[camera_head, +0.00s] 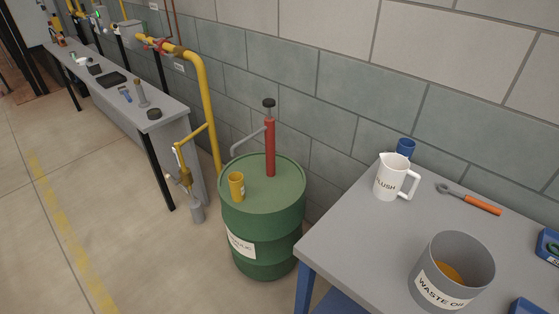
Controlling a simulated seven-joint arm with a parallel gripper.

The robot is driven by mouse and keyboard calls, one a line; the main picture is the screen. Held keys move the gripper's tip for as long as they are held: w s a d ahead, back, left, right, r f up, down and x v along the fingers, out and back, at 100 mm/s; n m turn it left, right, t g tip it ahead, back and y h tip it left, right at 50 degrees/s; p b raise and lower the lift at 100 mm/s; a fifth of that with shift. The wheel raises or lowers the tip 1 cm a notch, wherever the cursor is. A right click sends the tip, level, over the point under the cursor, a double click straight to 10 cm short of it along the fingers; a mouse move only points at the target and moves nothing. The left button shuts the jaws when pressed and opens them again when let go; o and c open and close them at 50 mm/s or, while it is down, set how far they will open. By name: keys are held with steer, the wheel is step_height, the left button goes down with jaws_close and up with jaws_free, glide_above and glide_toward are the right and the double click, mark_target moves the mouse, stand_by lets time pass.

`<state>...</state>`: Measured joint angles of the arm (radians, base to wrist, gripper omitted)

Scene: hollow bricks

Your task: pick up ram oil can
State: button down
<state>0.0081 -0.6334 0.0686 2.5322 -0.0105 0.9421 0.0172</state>
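No can with a readable "ram oil" label shows. A small yellow can or cup (236,186) stands upright on top of the green drum (264,236), near its left front edge. I see no lettering on it. A white jug (391,177) marked "FLUSH" stands on the grey table (343,224) at the right. A blue container (405,147) stands behind the jug and is partly hidden by it. A grey bucket (449,270) marked "WASTE OIL" stands at the table's front, with something orange-brown inside. My gripper is not in view.
A red hand pump (270,148) with a curved grey spout rises from the drum. An orange-handled tool (469,199) lies on the table. Blue items sit at its right edge. A yellow pipe (206,100) runs down the block wall. A long bench (175,101) holds small objects. Floor at left is clear.

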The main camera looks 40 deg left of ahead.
steer(key=shift+c, duration=1.2)
jaws_free()
